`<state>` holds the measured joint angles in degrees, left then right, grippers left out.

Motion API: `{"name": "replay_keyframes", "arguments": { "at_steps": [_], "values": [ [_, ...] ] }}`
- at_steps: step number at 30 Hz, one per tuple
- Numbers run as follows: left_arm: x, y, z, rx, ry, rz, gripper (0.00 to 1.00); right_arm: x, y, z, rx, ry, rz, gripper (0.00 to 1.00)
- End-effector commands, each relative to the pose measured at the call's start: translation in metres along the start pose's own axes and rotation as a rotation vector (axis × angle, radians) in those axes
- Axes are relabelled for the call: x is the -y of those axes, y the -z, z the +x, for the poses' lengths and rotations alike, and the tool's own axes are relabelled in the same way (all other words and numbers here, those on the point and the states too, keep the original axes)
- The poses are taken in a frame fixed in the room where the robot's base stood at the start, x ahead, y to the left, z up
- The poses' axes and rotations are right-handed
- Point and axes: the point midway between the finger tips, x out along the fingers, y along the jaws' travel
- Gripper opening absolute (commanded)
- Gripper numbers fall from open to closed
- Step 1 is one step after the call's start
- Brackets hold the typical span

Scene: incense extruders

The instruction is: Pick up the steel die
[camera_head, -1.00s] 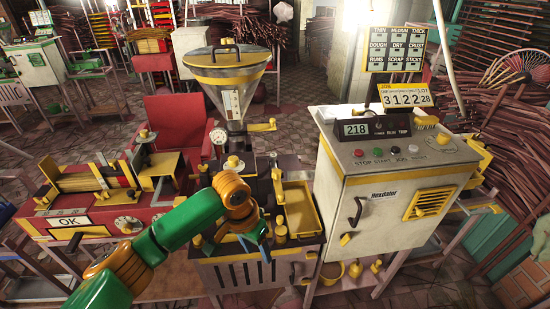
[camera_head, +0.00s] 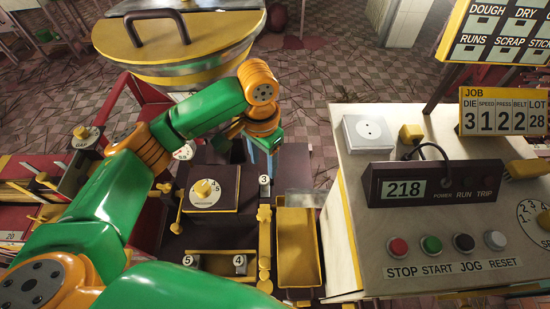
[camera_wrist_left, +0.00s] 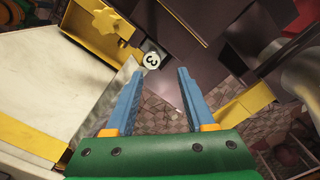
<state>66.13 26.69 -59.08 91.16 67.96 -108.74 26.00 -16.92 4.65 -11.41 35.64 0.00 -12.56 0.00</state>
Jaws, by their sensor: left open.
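A small steel die with a round white tag marked 3 (camera_head: 264,180) sits on the dark bench top, beside the yellow strip. In the left wrist view its tag (camera_wrist_left: 152,60) lies just beyond the left fingertip. My left gripper (camera_head: 266,150) is open and empty, its blue fingers slightly behind the die in the head view. In the left wrist view the open fingers (camera_wrist_left: 160,73) show a clear gap with tiled floor between them. Other small steel pieces tagged 5 (camera_head: 195,261) and 4 (camera_head: 239,263) sit nearer the front. My right gripper is out of view.
A yellow tray (camera_head: 297,248) lies right of the die. The cabinet (camera_head: 352,240) with buttons and a 218 display stands further right. A dial block (camera_head: 208,190) stands left of the die. The large hopper (camera_head: 180,45) rises behind my left arm.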

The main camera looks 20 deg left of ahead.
Motion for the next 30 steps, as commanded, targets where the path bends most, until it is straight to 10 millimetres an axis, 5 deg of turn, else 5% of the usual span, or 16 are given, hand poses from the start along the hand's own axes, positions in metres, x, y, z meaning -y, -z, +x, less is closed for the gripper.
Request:
{"name": "replay_keyframes", "arguments": {
  "at_steps": [13,20,21,27,30],
  "values": [
    [-0.004,0.000,0.065,0.003,0.000,0.000,0.54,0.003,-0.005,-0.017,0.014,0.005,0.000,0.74],
    [-0.004,0.001,0.071,-0.001,0.001,0.002,0.54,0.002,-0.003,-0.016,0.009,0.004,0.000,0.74],
    [-0.004,0.001,0.071,-0.001,0.001,0.002,0.52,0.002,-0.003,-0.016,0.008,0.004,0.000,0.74],
    [-0.004,0.001,0.071,-0.001,0.001,0.001,0.00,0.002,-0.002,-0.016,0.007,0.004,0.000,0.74],
    [-0.004,0.001,0.071,-0.001,0.001,0.001,0.00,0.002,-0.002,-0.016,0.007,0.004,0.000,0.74]
  ]
}}
